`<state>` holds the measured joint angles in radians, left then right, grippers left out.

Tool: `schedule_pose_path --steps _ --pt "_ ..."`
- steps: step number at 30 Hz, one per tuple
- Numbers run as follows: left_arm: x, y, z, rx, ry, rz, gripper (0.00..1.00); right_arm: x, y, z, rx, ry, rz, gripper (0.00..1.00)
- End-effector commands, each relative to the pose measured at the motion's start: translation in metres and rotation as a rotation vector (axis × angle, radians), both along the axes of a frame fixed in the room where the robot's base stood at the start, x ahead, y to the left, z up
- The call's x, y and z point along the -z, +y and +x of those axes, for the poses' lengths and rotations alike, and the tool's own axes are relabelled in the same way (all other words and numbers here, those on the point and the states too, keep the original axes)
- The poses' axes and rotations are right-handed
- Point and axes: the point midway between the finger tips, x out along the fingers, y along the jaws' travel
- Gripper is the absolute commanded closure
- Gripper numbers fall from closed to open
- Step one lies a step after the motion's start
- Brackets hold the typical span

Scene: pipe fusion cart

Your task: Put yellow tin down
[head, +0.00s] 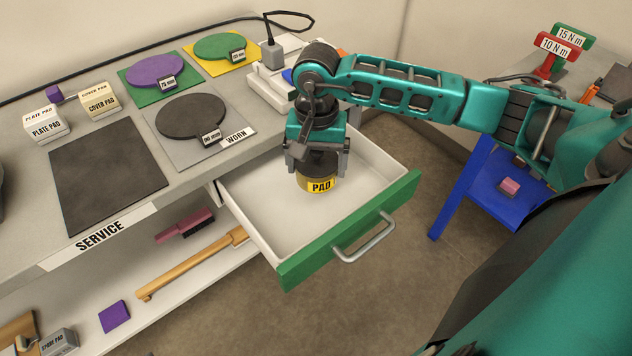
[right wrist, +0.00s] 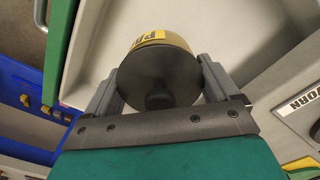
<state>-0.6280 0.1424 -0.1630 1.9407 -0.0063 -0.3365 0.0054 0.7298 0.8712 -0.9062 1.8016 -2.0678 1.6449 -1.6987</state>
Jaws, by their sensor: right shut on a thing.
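The yellow tin (head: 320,185) has a dark lid with a knob and a yellow label reading "PAD". My right gripper (head: 317,165) is shut on it from above, inside the outline of the open drawer (head: 270,225). In the right wrist view the tin's dark lid (right wrist: 158,78) sits between the two fingers (right wrist: 160,85). The tin looks upright and at or close to the drawer floor; I cannot tell whether it touches. My left gripper is not in view.
The drawer has a green front (head: 350,235) with a grey handle (head: 364,238) and is otherwise empty. The service bench (head: 190,180) holds pad boxes, a dark mat (head: 108,175) and several colored discs. A shelf below holds a brush (head: 185,226) and a wooden-handled tool (head: 190,264).

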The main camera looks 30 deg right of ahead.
Motion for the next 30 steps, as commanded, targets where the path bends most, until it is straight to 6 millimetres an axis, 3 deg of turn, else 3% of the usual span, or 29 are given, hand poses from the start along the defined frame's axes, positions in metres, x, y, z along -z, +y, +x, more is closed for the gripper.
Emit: schedule_pose_path --steps 16,28,29,30 --pt "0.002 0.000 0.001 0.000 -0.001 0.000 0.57 0.062 0.000 0.000 0.000 0.000 0.000 0.44" --pt "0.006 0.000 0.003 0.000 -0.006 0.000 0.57 0.069 0.000 0.000 -0.002 -0.002 -0.001 0.44" --pt "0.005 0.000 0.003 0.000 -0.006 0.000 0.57 0.068 0.000 0.000 -0.002 -0.002 -0.001 0.10" --pt "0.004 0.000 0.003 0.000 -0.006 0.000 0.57 0.067 0.000 0.000 -0.002 -0.002 -0.001 0.06"
